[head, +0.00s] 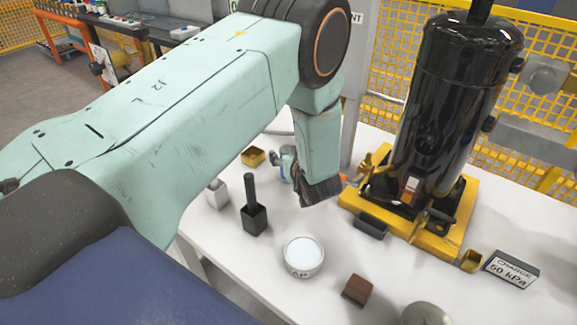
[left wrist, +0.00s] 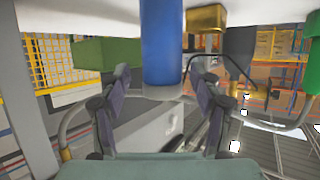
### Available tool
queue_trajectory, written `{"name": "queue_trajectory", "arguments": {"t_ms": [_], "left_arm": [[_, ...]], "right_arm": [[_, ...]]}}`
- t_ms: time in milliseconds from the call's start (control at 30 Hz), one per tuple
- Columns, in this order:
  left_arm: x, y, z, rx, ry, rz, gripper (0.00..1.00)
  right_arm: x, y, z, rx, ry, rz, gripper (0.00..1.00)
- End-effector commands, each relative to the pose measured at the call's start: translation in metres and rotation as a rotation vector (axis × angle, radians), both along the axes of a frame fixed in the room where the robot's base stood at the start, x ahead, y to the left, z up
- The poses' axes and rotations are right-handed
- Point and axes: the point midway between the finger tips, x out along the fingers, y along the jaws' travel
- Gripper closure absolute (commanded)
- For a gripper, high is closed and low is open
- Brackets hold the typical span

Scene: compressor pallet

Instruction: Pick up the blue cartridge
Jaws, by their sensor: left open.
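The blue cartridge (left wrist: 162,45) is a plain blue cylinder in the middle of the left wrist view. My left gripper (left wrist: 162,84) is open, with one dark finger on each side of the cartridge's near end. Gaps show between the fingers and the cartridge; I cannot tell how deep it sits between them. In the head view my left gripper (head: 320,192) points down over the white table, and I cannot make out the cartridge for certain there. My right gripper is not in view.
A black compressor (head: 450,100) stands on a yellow pallet (head: 440,235) to the right. On the white table (head: 330,235) are a black holder (head: 254,218), a round white-topped dish (head: 303,254), a brown block (head: 357,289) and a charge sign (head: 512,269). A brass block (left wrist: 205,18) is beside the cartridge.

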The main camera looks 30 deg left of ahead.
Motion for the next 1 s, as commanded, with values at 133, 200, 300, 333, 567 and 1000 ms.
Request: {"name": "queue_trajectory", "arguments": {"t_ms": [133, 200, 300, 333, 567, 1000], "left_arm": [[0.0007, 0.0015, -0.0006, 0.001, 0.001, 0.0, 0.36], [0.0006, 0.0013, -0.0005, 0.001, 0.001, 0.0, 0.36], [0.0006, 0.0011, -0.0004, 0.001, 0.001, 0.0, 0.42], [0.0006, 0.0011, -0.0004, 0.0, 0.0, 0.0, 0.44], [0.0005, 0.001, -0.0003, 0.0, 0.0, 0.001, 0.64], [0.0006, 0.001, 0.0, 0.001, 0.0, 0.001, 0.99]], "right_arm": [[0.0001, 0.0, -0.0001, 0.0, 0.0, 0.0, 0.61], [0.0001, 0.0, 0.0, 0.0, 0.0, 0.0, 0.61], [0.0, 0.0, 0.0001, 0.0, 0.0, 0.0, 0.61], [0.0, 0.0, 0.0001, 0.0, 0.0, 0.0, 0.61], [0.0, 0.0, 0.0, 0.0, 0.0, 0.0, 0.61], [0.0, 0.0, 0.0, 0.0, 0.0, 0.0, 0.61]]}}
